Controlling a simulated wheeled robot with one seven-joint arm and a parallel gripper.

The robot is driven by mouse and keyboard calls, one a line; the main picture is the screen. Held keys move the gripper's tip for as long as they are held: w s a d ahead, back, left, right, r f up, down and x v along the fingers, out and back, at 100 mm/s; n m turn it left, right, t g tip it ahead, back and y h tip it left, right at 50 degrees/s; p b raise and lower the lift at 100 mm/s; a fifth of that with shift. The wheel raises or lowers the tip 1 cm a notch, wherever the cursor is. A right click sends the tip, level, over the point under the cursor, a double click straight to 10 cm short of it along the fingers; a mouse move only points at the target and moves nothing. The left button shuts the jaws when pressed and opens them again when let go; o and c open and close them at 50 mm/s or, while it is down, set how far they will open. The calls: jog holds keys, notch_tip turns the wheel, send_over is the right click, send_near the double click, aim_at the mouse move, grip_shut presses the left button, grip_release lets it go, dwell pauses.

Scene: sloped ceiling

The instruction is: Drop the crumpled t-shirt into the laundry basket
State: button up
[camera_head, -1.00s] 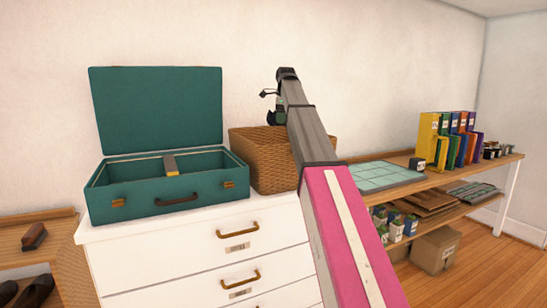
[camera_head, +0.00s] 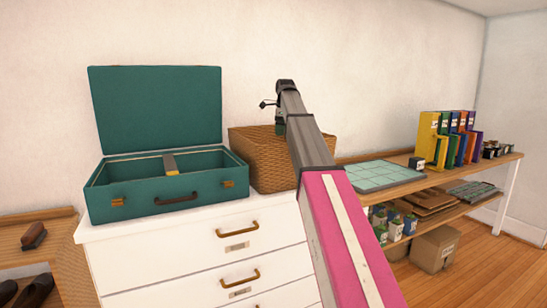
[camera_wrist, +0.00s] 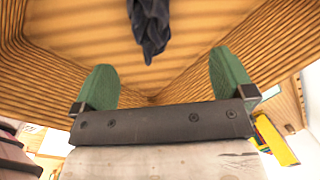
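The laundry basket (camera_head: 258,160) is a brown wicker box on the white dresser, partly hidden behind my arm in the head view. Its ribbed inner wall (camera_wrist: 275,45) fills much of the wrist view. The crumpled t-shirt (camera_wrist: 150,28) is a dark grey-blue bundle at the top of the wrist view, seen against the basket's inside. It is beyond my fingertips and apart from them. My gripper (camera_wrist: 160,75) has its two green fingers wide apart with nothing between them. It is over or in the basket; the head view mostly hides it.
An open green suitcase (camera_head: 165,190) stands left of the basket on the white dresser (camera_head: 200,265). To the right, a wooden shelf (camera_head: 400,180) holds a pale gridded tray (camera_head: 384,174) and several coloured binders (camera_head: 428,140). A shoe brush (camera_head: 34,236) lies at the far left.

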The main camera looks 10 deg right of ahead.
jog(key=shift+r, duration=0.1)
notch_tip(320, 180, up, 10)
jog(key=s, duration=0.1)
jog(key=shift+s+d+r, duration=0.2)
jog(key=shift+s+d, duration=0.05)
jog(key=shift+s, duration=0.15)
